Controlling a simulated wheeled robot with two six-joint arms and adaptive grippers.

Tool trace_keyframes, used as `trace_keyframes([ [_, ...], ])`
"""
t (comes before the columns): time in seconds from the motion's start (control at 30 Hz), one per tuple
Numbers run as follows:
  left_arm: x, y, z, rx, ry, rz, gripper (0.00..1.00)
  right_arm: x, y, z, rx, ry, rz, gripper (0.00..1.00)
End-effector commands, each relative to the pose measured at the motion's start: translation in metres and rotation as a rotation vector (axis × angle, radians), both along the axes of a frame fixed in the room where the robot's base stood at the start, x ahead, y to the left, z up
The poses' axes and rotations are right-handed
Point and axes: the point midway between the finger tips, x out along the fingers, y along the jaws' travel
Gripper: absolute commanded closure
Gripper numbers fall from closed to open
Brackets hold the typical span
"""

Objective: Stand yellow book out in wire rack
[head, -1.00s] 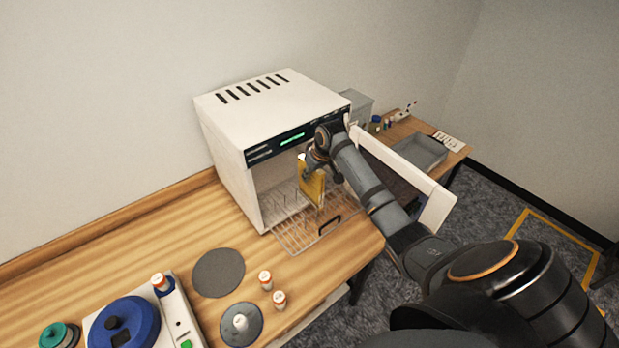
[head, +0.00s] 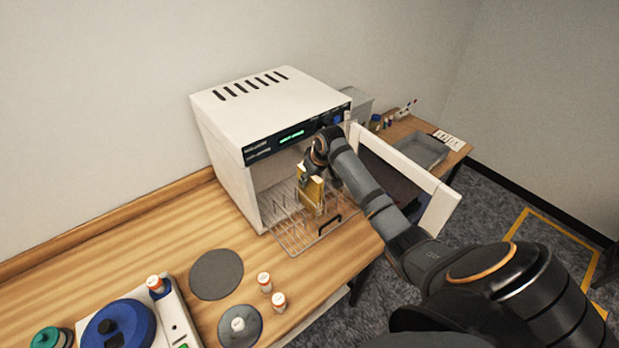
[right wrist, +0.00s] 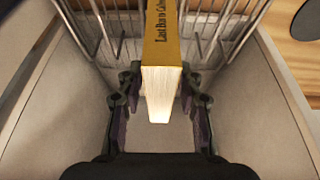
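The yellow book (head: 310,193) is upright at the open front of the white cabinet, over the wire rack (head: 293,232). My right gripper (head: 308,172) is at the book's upper part. The wire rack (right wrist: 105,35) has upright wires on both sides of the book there. Whether the book's lower edge touches the rack is hidden. My left gripper is not in view.
The white cabinet (head: 228,115) encloses the rack's back, with its open door (head: 402,160) to the right behind my arm. A grey tray (head: 422,150) lies farther right. Small bottles (head: 264,282), dark discs (head: 216,274) and a blue-topped device (head: 118,328) stand on the wooden table.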

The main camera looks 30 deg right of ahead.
Motion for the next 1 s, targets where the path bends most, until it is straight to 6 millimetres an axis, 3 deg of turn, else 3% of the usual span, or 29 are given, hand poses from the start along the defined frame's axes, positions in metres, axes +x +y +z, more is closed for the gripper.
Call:
trace_keyframes([
  [0.37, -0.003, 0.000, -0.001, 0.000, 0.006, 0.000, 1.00, 0.001, 0.000, 0.006, 0.000, -0.002, 0.000, 0.57],
  [0.47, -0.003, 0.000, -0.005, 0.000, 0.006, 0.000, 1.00, -0.002, -0.002, 0.020, -0.002, -0.004, -0.001, 0.57],
  [0.8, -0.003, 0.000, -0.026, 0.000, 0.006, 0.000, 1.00, -0.035, -0.004, 0.096, -0.006, -0.003, 0.001, 0.57],
  [1.0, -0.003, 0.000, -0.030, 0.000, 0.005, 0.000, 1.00, -0.044, -0.004, 0.120, 0.000, -0.001, 0.000, 0.57],
])
